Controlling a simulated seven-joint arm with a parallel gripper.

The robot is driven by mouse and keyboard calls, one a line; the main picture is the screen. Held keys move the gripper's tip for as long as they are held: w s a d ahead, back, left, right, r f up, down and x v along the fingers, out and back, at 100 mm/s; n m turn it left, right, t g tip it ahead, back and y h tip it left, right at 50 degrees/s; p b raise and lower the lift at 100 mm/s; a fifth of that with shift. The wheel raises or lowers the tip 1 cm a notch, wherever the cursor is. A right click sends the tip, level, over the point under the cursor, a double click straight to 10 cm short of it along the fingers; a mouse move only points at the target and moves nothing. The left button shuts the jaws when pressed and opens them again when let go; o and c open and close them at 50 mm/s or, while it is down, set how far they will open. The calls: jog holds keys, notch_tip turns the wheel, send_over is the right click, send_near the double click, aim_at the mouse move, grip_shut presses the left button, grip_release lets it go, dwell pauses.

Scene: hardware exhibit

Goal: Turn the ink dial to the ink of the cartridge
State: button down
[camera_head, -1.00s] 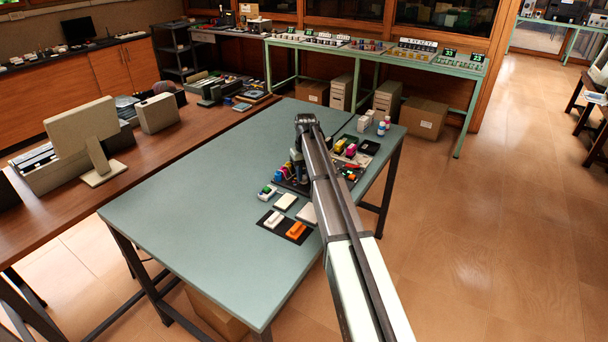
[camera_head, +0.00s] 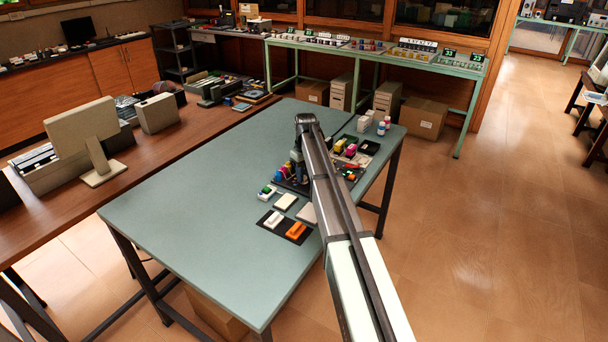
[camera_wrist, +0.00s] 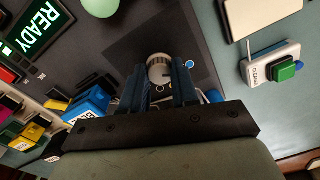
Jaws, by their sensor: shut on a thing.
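In the wrist view a round, light-grey dial knob (camera_wrist: 159,66) stands on a dark panel. My gripper (camera_wrist: 158,76) is shut on it, with one dark finger on each side. A blue cartridge (camera_wrist: 90,106) with a pale label lies left of my gripper. Which way the knob points is too small to tell.
A green READY display (camera_wrist: 40,35) is at upper left in the wrist view, with a pale green round thing (camera_wrist: 100,6) beside it. A white unit with a green button (camera_wrist: 286,71) is at right.

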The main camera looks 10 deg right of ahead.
aim_at(305, 176)
jog(key=c, duration=0.8)
grip_release()
jog(key=shift+c, duration=0.2)
jog(key=shift+r, duration=0.1)
notch_tip(305, 176, up, 14)
jog(key=shift+d, duration=0.2)
